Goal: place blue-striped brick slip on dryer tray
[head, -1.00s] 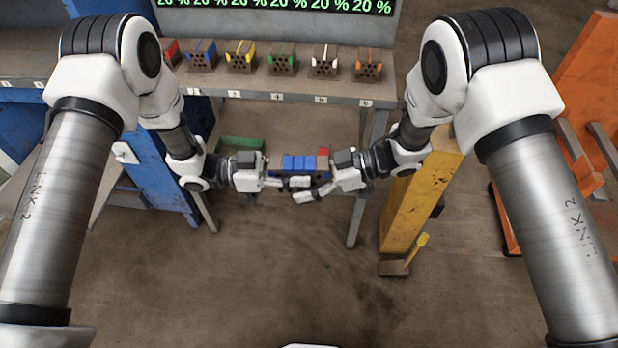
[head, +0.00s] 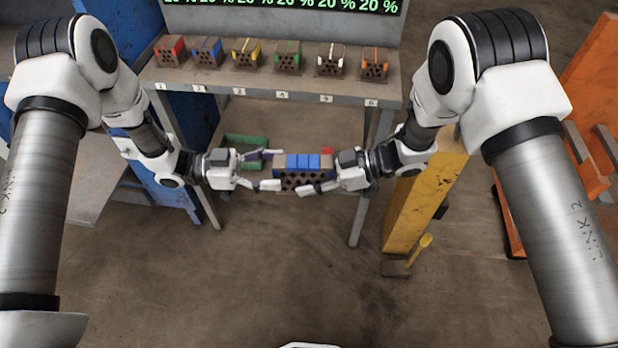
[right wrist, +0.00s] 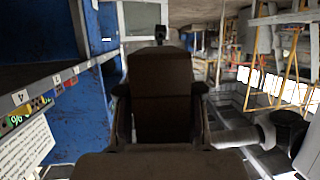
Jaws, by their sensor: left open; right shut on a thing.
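A hollow brown brick with several blue stripes on top (head: 303,162) and a red mark at its right end is held in mid-air. My right gripper (head: 318,183) is shut on its right end. In the right wrist view the brick's plain brown body (right wrist: 161,95) fills the middle, between the fingers. My left gripper (head: 268,170) is open at the brick's left end; its fingers are spread, and I cannot tell whether they touch it. Another blue-striped brick (head: 207,50) sits on the numbered shelf (head: 225,86). I cannot tell which surface is the dryer tray.
Red (head: 171,48), yellow (head: 246,51), green (head: 288,55), white (head: 331,60) and orange (head: 374,62) striped bricks line the shelf below a display (head: 290,5). A green bin (head: 243,141) lies lower.

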